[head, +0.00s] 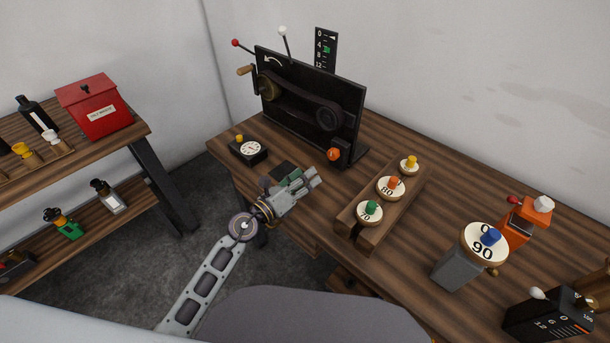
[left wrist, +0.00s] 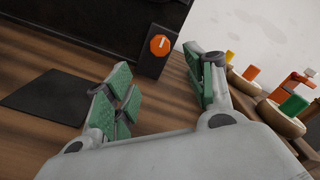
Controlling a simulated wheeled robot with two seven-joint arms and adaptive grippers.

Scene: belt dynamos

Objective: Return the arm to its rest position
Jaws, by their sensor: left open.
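My left gripper (head: 316,176) is over the front part of the wooden table, between the black dial box and the wooden rack. In the left wrist view its green-padded fingers (left wrist: 165,100) are spread apart with nothing between them. My left arm reaches in from the lower left of the head view. A dark flat pad (head: 284,172) lies on the table just behind the gripper, partly hidden by it. My right gripper does not show in either view.
A black belt panel (head: 310,85) with an orange knob (head: 334,155) stands behind the gripper. The dial box (head: 249,149) is to its left. The rack (head: 384,204) with several numbered discs is to its right. A grey post (head: 457,270) and black box (head: 548,315) stand farther right.

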